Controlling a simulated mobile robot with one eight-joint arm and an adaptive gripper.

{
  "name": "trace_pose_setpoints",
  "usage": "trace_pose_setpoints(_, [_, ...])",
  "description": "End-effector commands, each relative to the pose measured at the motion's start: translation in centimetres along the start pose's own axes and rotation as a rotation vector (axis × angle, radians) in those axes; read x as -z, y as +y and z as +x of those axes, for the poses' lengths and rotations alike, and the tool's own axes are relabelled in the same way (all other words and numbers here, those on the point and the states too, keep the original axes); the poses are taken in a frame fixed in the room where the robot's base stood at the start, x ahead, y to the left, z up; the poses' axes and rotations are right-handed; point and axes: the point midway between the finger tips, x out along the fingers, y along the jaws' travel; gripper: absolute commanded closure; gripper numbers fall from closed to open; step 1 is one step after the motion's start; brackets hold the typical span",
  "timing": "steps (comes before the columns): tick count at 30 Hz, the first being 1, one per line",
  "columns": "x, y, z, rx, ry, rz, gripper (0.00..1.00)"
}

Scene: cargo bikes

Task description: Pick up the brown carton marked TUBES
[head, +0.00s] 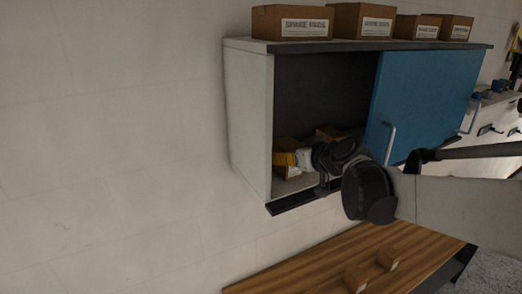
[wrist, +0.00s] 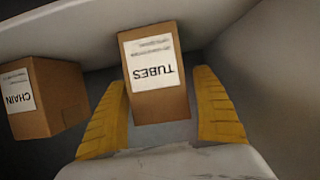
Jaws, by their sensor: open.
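The brown carton marked TUBES (wrist: 160,105) shows in the wrist view with a white label, its lettering upside down. It stands on the cabinet floor. My gripper (wrist: 162,110) is open, with one yellow finger on each side of the carton's near end. Small gaps show between the fingers and the carton. In the head view my gripper (head: 290,160) reaches into the open left part of the wall cabinet (head: 249,120). There my wrist and fingers largely hide the cartons, and I cannot tell which one is TUBES.
A brown carton marked CHAIN (wrist: 60,98) stands to the left in the wrist view, close to the left finger. A blue sliding door (head: 425,95) covers the cabinet's right part. Several boxes (head: 292,22) stand on its top. A wooden bench (head: 320,262) below holds two small brown blocks.

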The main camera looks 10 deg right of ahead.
Motion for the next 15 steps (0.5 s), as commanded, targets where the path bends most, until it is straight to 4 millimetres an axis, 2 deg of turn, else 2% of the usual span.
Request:
trace_pose_setpoints(3, [-0.03, 0.0, -0.03, 0.0, 0.0, 0.0, 0.22])
trace_pose_setpoints(4, [-0.03, 0.0, -0.03, 0.0, 0.0, 0.0, 0.28])
trace_pose_setpoints(9, [-0.02, 0.01, -0.05, 0.0, 0.0, 0.0, 0.8])
trace_pose_setpoints(10, [-0.03, 0.0, -0.05, 0.0, 0.0, 0.0, 0.87])
trace_pose_setpoints(15, [-0.02, 0.0, -0.06, 0.0, 0.0, 0.0, 0.87])
